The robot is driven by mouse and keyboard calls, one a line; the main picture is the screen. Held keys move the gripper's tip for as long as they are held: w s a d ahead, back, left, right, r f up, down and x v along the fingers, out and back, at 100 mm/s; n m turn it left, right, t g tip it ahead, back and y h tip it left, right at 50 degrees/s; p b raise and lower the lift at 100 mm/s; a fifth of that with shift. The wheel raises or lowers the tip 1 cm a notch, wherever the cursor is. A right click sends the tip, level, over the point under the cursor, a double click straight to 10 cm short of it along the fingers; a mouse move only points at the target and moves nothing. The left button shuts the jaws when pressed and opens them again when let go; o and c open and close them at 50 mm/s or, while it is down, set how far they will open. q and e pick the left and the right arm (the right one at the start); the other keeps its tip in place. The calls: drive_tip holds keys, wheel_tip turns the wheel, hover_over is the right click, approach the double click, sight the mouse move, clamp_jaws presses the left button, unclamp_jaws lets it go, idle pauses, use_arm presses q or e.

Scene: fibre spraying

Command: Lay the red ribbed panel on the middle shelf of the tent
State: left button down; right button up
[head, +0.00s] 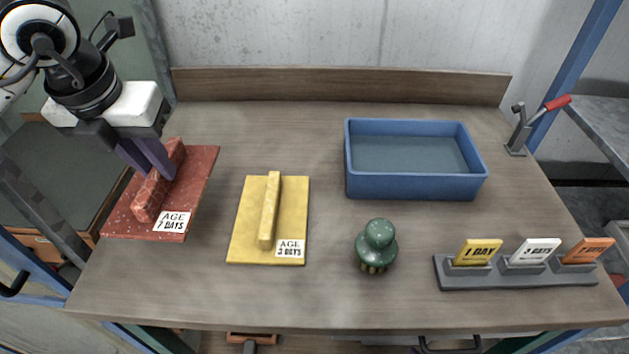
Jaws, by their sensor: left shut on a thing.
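The red ribbed panel (194,185) is a speckled red slab with a raised rib along its middle and a white label reading "AGE 7 DAYS". It is at the left end of the table, along its left edge. My left gripper (160,172) reaches down from the upper left and is shut on the rib. I cannot tell whether the panel touches the table or is slightly above it. My right gripper is not in view. I cannot make out the tent or its middle shelf in this view.
A yellow ribbed panel (240,222) lies right of the red one on the table (330,300). A blue tray (415,187), a green knobbed brush (376,246) and a grey holder (515,281) with three tags stand further right. A red-handled clamp (520,130) is at the right edge.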

sight(174, 205)
use_arm(q)
drive_tip(key=shift+f+p, duration=0.4)
drive_tip(key=shift+f, duration=4.5)
drive_tip(key=shift+f, duration=0.2)
drive_tip(key=c, duration=1.6)
unclamp_jaws()
drive_tip(key=shift+c, duration=0.2)
drive_tip(key=shift+r, duration=0.1)
